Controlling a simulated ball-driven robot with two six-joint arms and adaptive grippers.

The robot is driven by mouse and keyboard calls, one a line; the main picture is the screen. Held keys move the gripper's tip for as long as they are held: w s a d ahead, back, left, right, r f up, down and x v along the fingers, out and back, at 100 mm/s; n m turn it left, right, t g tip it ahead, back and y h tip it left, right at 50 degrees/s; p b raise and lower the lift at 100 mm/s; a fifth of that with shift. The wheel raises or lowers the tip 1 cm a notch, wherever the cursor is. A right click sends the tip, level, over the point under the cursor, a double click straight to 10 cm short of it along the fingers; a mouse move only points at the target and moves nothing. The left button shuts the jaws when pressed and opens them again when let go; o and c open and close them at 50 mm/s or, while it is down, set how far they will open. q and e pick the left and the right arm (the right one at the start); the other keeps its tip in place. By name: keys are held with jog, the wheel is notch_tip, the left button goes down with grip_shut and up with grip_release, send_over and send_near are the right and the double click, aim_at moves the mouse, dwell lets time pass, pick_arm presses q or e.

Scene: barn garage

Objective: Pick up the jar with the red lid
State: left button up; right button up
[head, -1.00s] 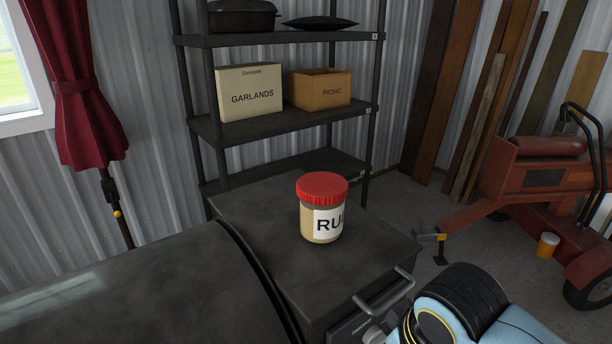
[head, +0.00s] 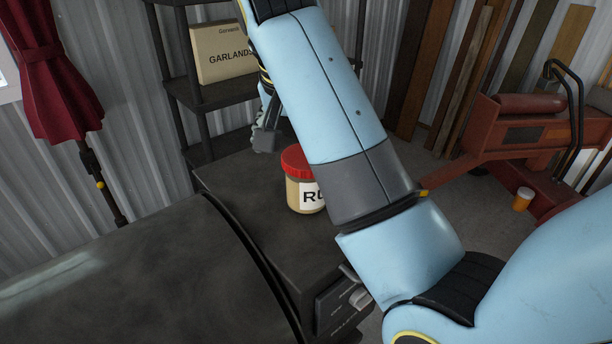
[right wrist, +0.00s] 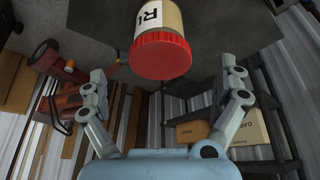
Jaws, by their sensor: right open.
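The jar with the red lid (head: 303,187) stands upright on the dark cabinet top (head: 240,190) in the head view, its right side hidden behind my right arm. Its label shows the letters "RU". In the right wrist view the jar (right wrist: 160,45) appears upside down, its red lid toward the gripper. My right gripper (right wrist: 165,85) is open, with its two fingers on either side of the lid in that view and not touching it. In the head view the right gripper (head: 268,132) is partly hidden by the arm, behind and left of the jar. My left gripper is not in view.
A shelf rack stands behind the cabinet with a garlands box (head: 222,50) on it. A dark curved-edged surface (head: 120,275) fills the front left. A red machine (head: 520,135) and an orange cup (head: 522,199) are at the right. Planks lean on the wall.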

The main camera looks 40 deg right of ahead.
aim_at(302, 162)
jog(key=x, duration=0.2)
jog(key=w+x, duration=0.1)
jog(key=x, duration=0.1)
jog(key=shift+d+f+p, duration=0.15)
jog(key=shift+d+p, duration=0.15)
jog(key=shift+p, duration=0.1)
jog(key=x, duration=0.2)
jog(key=d+p+x, duration=0.1)
jog(key=x, duration=0.1)
jog(key=shift+w+p, duration=0.15)
jog(key=shift+p, duration=0.15)
jog(key=shift+w+f, duration=0.1)
jog(key=shift+f, duration=0.3)
jog(key=shift+c, duration=0.4)
jog(key=c, duration=1.1)
jog(key=shift+o, duration=0.2)
